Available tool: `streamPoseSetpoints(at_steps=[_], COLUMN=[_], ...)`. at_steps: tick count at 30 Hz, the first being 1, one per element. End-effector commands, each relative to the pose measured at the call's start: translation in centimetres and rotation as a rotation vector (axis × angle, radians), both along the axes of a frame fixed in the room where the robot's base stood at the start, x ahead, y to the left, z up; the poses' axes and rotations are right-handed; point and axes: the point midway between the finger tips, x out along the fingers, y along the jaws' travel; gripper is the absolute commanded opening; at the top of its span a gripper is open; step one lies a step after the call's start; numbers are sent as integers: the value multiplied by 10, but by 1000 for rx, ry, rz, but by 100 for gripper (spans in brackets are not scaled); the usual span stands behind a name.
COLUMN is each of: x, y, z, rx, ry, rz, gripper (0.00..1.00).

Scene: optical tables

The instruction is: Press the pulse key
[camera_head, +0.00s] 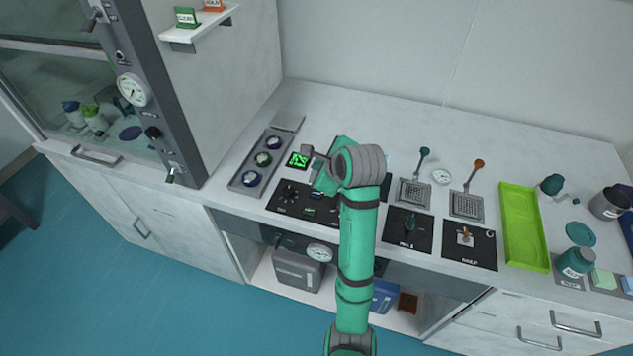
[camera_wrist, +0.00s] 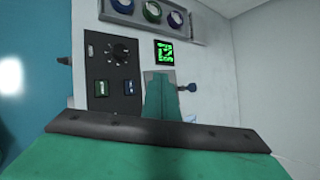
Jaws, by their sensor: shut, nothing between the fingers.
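A black control panel (camera_head: 276,207) lies on the bench, left of my arm. It carries a round knob (camera_head: 290,191), a blue key (camera_head: 316,196) and a green key (camera_head: 310,211). In the wrist view the panel (camera_wrist: 98,65) shows the green key (camera_wrist: 101,88) and the blue key (camera_wrist: 128,87) side by side below the knob (camera_wrist: 119,54). Their labels are too small to read, so I cannot tell which is the pulse key. My gripper (camera_head: 319,189) is shut and empty, close to the blue key. In the wrist view my gripper (camera_wrist: 159,80) appears right of the keys; I cannot tell its height or any contact.
A small green-lit display (camera_head: 298,160) sits behind the panel. A grey tray (camera_head: 239,183) with several round dials lies to the left. Right of my arm are two more black panels, metal grids with levers and a lime tray (camera_head: 521,225). My arm hides part of the bench.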

Motion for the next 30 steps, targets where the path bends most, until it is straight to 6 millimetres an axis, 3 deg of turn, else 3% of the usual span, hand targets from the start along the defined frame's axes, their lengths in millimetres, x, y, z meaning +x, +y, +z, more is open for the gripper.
streamPoseSetpoints(at_steps=[14,30], x=[0,-1], y=[3,1], z=[-4,-64], rx=[0,1], ry=[2,4], rz=[4,0], gripper=[0,0])
